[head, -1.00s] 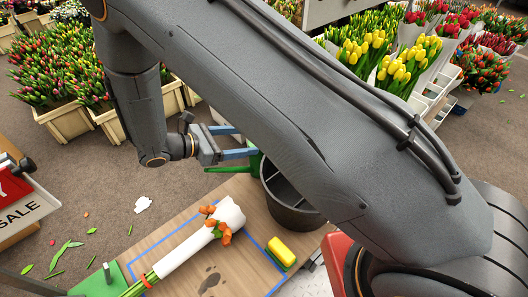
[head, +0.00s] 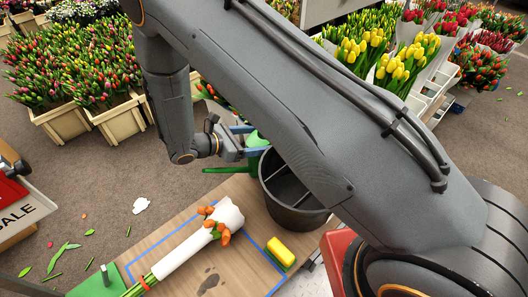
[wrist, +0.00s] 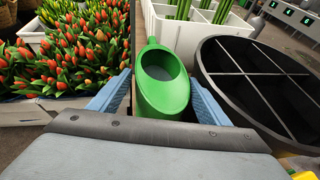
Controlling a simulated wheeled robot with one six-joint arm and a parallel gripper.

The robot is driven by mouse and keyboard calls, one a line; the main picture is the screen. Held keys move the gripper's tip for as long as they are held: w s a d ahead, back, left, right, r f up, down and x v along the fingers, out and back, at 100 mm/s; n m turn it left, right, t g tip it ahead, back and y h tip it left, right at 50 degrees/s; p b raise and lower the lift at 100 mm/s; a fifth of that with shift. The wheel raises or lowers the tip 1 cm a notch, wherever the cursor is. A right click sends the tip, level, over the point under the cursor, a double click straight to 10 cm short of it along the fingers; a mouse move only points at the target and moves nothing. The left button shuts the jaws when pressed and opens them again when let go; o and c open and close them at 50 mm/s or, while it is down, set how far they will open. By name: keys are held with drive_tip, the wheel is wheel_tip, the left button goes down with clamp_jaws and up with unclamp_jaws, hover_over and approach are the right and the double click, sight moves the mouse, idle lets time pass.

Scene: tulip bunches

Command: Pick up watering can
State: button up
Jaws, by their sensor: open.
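The green watering can (wrist: 162,85) stands in the middle of the wrist view, with its dark round opening facing up. In the head view only parts of it show, including a long green piece (head: 228,169), beside the dark bucket; the rest is hidden by my arm and gripper. My gripper (head: 257,140) is open, with its blue fingers level and pointing at the can. In the wrist view the fingers lie to the left and right of the can, and it shows between them. I cannot tell whether either finger touches it.
A dark divided bucket (head: 287,205) stands just right of the can. A wrapped tulip bunch (head: 195,250) and a yellow sponge (head: 281,250) lie on the wooden table (head: 185,228). Tulip crates (head: 118,121) stand at the left. The floor (head: 110,180) between is mostly clear.

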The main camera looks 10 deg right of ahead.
clamp_jaws()
drive_tip(key=shift+r, duration=0.1)
